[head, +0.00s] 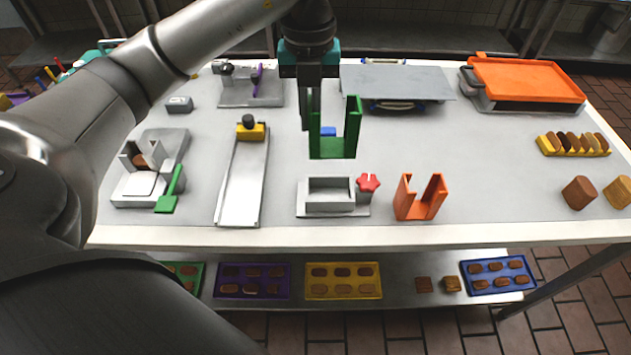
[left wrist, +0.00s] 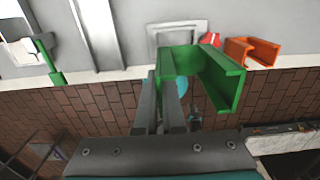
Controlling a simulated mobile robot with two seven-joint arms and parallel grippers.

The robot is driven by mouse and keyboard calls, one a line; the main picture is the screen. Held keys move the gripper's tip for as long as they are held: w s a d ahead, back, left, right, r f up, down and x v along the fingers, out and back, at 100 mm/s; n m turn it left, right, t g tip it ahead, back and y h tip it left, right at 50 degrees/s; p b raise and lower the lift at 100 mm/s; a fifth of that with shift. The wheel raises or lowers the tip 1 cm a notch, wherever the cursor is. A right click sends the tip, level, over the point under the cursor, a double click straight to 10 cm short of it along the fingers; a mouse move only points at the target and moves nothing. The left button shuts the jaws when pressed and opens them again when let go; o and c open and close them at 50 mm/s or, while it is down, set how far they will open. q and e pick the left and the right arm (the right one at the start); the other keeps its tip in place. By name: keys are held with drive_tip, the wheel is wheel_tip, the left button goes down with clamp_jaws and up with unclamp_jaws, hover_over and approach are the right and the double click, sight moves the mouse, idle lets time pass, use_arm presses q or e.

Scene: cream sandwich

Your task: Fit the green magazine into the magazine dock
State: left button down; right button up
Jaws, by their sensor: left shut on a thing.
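The green magazine (head: 333,147) is a U-shaped channel with two upright walls, open at the top in the head view. My left gripper (head: 309,118) is shut on its left wall and holds it up over the table. In the left wrist view the fingers (left wrist: 168,85) pinch that wall of the magazine (left wrist: 222,82). A grey block with a rectangular raised frame and a red knob, which looks like the magazine dock (head: 331,208), stands at the table's front middle. It partly shows in the left wrist view (left wrist: 180,28). My right gripper is not in view.
An orange U-shaped magazine (head: 420,198) stands just right of the dock. A long grey rail (head: 243,185) with a yellow slider lies to its left. A small blue piece (head: 328,131) shows behind the green magazine.

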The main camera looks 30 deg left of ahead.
use_arm(q)
drive_tip(key=shift+f+b, duration=0.7)
drive_tip(key=shift+f, duration=6.8)
drive_tip(key=shift+f, duration=0.2)
drive_tip(key=c, duration=1)
unclamp_jaws()
drive_tip(key=shift+r, duration=0.1)
